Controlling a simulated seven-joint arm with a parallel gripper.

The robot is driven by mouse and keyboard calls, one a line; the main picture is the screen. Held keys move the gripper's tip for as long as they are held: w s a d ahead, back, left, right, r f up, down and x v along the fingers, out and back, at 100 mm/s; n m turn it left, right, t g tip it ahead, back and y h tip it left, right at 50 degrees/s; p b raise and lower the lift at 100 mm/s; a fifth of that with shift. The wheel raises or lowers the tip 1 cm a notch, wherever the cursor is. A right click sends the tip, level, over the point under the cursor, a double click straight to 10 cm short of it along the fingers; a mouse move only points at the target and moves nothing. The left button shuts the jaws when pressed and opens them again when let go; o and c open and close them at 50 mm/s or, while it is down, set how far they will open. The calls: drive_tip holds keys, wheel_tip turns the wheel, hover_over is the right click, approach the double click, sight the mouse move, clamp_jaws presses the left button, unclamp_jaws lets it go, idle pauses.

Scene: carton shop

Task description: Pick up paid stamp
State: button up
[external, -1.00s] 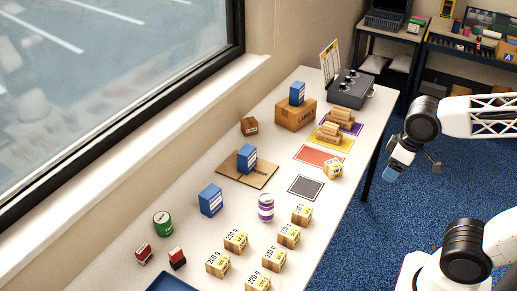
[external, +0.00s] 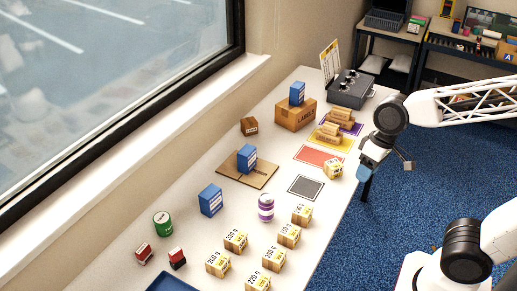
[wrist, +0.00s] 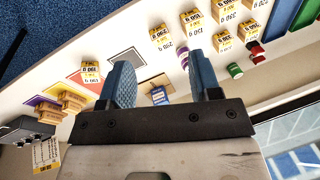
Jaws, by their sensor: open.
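Two small red-topped blocks that look like stamps stand at the near left of the table. One is red and white (external: 143,253); the other is red with a dark base (external: 177,259). Their lettering is too small to read, so I cannot tell which is the paid stamp. In the wrist view they show small and red (wrist: 257,49) beyond the right finger. My gripper (external: 367,168) hangs near the table's right edge, far from both. In the wrist view my gripper (wrist: 160,68) is open, with nothing between its fingers.
Several weight-marked cartons (external: 289,235), a purple-banded can (external: 266,207) and a green can (external: 163,224) stand nearby. Blue boxes (external: 211,200), a flat carton (external: 233,177), coloured mats (external: 319,156) and a large carton (external: 294,116) lie further back. A blue tray (external: 172,283) is at the near edge.

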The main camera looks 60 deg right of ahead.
drive_tip(key=w+a+f+m+g+y, duration=0.1)
drive_tip(key=w+a+f+m+y, duration=0.25)
drive_tip(key=w+a, duration=0.6)
drive_tip(key=w+a+f+m+y, duration=0.3)
drive_tip(key=w+a+m, duration=0.3)
drive_tip(key=w, duration=0.7)
drive_tip(key=m+t+y, duration=0.2)
drive_tip(key=m+y, duration=0.2)
drive_tip(key=m, duration=0.5)
approach(177, 258)
drive_tip(key=shift+w+a+f, duration=0.45)
drive_tip(key=shift+f, duration=0.15)
drive_tip(key=shift+w+a+f, duration=0.45)
drive_tip(key=shift+f, duration=0.15)
drive_tip(key=shift+a, duration=0.1)
drive_tip(key=shift+x, duration=1.15)
drive_tip(key=shift+a, duration=0.1)
